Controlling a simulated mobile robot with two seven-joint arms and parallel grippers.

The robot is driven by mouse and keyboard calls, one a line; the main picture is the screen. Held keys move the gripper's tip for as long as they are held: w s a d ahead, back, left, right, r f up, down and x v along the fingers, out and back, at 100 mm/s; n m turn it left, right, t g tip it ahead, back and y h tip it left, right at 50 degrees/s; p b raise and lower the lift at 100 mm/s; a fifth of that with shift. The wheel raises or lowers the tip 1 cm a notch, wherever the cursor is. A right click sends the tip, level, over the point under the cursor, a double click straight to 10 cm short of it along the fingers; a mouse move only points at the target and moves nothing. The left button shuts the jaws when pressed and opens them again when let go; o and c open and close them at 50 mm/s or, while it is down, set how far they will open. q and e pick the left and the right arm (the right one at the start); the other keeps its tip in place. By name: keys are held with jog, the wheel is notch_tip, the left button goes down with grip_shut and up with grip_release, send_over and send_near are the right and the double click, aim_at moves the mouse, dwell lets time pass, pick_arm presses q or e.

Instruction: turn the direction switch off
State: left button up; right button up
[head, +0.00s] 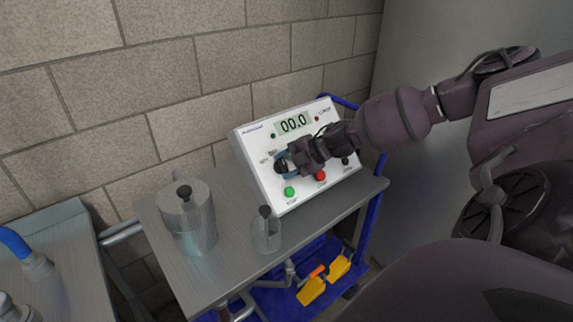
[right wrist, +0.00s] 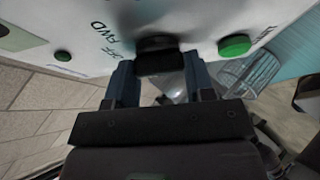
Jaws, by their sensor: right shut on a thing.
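The white control box (head: 262,150) stands on the grey cart top, its sloped panel showing a display that reads 00.0. The direction switch (head: 281,167) is a black knob at the panel's left, above the green button. In the right wrist view the black knob (right wrist: 157,43) sits between the two fingers, next to the lettering "FWD". My right gripper (head: 281,162) is shut on this knob, its arm reaching in from the right across the panel. The knob's exact pointer position is hidden. My left gripper is not in view.
A metal canister (head: 190,222) and a smaller clear jar (head: 266,236), both with black-knobbed lids, stand on the cart top (head: 232,269) left of and before the box. Green (head: 290,191) and red (head: 320,175) buttons lie close to my right gripper. Yellow objects (head: 312,291) lie on the blue lower shelf.

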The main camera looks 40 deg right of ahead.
jog(key=o, duration=0.9)
jog(key=shift+s+d+r, duration=0.25)
jog(key=shift+s+r, duration=0.1)
jog(key=shift+s, duration=0.05)
jog(key=p+v, duration=0.3)
jog(key=v, duration=0.6)
jog(key=shift+s+r, duration=0.2)
jog(key=shift+s, duration=0.05)
jog(key=shift+d, duration=0.1)
jog(key=shift+s, duration=0.1)
